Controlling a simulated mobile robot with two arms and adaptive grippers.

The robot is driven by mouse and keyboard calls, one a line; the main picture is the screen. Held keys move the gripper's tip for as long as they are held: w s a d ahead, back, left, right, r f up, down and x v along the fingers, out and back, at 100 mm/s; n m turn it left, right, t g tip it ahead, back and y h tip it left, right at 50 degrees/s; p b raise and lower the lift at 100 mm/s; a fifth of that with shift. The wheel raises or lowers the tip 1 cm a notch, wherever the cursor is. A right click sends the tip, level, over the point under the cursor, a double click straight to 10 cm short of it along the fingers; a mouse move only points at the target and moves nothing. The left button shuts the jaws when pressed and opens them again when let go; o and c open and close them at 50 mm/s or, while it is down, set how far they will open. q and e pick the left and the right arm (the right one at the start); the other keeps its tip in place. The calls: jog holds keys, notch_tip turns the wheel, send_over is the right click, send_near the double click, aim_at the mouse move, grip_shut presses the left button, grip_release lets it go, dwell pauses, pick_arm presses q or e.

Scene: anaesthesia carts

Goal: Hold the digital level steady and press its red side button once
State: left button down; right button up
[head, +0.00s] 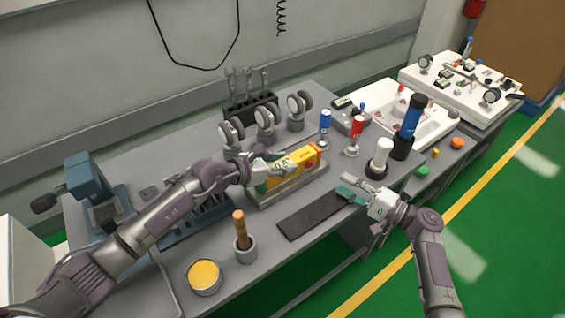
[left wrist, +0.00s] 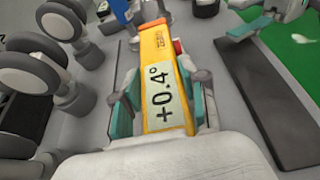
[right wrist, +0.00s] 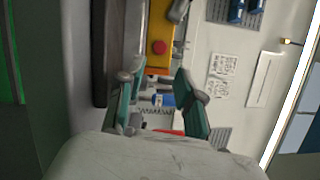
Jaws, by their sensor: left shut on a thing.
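The digital level (head: 304,157) is a yellow bar above a grey block (head: 290,191) on the bench. Its display reads +0.4° in the left wrist view (left wrist: 160,42). My left gripper (head: 271,168) is shut around the near part of the level, one finger on each side; the fingers also show in the left wrist view (left wrist: 164,98). The red side button shows in the right wrist view (right wrist: 159,47) and at the level's right side in the left wrist view (left wrist: 177,46). My right gripper (head: 355,193) is open and empty, to the right of the level and apart from it.
A dark flat strip (head: 313,214) lies in front of the level. A white cylinder (head: 380,158) and a blue bottle (head: 411,118) stand to the right. Dial gauges (head: 266,118) stand behind. A yellow-topped tin (head: 204,275) and a brush pot (head: 244,248) stand at the front left.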

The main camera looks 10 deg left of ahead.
grip_shut()
dwell(1.1)
